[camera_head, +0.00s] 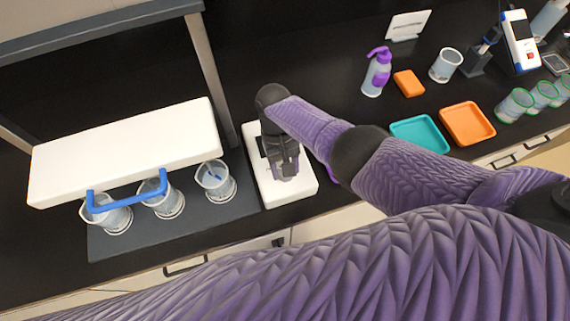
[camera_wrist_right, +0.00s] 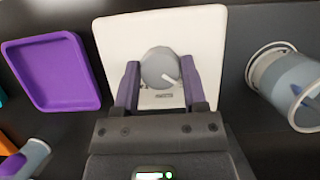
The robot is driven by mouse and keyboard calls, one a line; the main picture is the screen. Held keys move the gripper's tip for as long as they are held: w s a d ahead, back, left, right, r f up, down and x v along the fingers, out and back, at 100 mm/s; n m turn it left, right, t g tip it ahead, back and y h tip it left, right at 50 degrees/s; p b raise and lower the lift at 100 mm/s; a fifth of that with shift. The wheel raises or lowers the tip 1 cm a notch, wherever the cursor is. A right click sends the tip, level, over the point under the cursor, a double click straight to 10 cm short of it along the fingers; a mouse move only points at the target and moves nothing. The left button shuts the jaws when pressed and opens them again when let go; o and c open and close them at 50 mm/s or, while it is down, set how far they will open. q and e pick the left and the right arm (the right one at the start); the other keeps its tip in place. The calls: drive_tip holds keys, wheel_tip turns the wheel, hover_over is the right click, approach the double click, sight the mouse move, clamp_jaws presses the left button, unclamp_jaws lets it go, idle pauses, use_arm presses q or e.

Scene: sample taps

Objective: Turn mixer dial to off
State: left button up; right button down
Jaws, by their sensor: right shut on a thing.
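The mixer is a flat white box (camera_head: 305,188) in the middle of the head view, and its white top (camera_wrist_right: 205,30) fills the centre of the wrist view. Its round grey dial (camera_wrist_right: 156,64) has a white pointer mark aimed to the lower right in the wrist view. Small printing too blurred to read lies below the dial. My right gripper (camera_wrist_right: 158,76) is shut on the dial, one purple finger on each side. In the head view, my right gripper (camera_head: 286,168) comes down over the mixer and mostly hides the dial. My left gripper is out of view.
A white-topped rack with a blue handle (camera_head: 126,191) and several clear cups (camera_head: 216,181) stands left of the mixer. A purple tray (camera_wrist_right: 58,75) lies close beside it. Teal (camera_head: 420,135) and orange (camera_head: 467,124) trays and a spray bottle (camera_head: 377,72) are to the right.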

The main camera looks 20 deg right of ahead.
drive_tip(key=shift+c, duration=0.7)
unclamp_jaws()
drive_tip(key=p+v, duration=0.2)
drive_tip(key=v, duration=0.8)
